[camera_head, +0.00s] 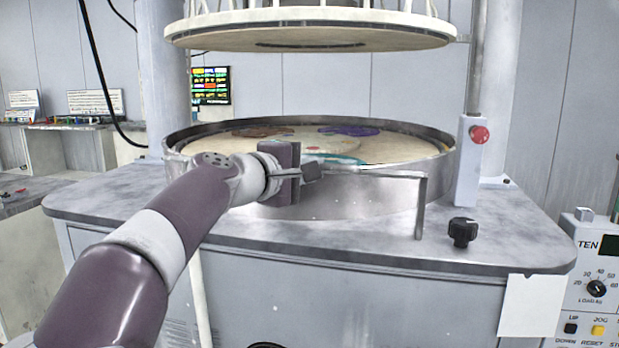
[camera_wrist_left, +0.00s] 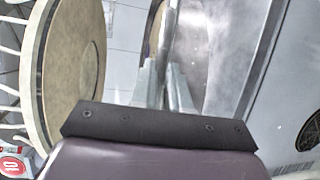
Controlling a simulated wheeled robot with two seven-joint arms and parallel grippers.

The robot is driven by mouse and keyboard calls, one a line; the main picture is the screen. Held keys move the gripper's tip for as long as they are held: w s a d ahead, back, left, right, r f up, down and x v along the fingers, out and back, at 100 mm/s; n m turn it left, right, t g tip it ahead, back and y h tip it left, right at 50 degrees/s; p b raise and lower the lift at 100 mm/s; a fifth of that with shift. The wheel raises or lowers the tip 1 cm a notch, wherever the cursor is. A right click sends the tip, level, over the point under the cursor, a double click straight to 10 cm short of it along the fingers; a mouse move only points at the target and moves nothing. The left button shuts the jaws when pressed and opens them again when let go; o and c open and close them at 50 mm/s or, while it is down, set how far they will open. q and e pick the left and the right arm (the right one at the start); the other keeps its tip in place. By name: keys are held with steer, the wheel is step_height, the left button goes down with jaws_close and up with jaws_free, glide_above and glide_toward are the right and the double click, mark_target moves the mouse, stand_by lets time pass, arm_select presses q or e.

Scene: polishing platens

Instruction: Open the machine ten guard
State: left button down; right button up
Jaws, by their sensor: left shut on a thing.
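The machine ten guard appears to be the thin grey metal bar (camera_head: 385,173) that runs level in front of the round lower basin, with a bent leg going down to the tabletop at its right end. My left gripper (camera_head: 312,172) is shut on the bar near its left part. In the left wrist view, the two grey fingers (camera_wrist_left: 165,88) close around the bar (camera_wrist_left: 170,30). The gripper and wrist hide the bar's left end. My right gripper is in neither view.
The lower basin (camera_head: 375,200) has a metal rim and holds coloured discs. The upper platen (camera_head: 310,32) hangs above it with a gap between. A black knob (camera_head: 462,231) and a red button (camera_head: 479,134) are at the right. A panel marked TEN (camera_head: 597,290) stands lower right.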

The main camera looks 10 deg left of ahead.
arm_select(q)
steer(key=c, duration=1.1)
jaws_free()
steer(key=b+v, duration=0.1)
steer(key=v, duration=1.1)
steer(key=shift+s+a, duration=0.15)
steer(key=shift+s, duration=0.1)
steer(key=shift+c, duration=0.4)
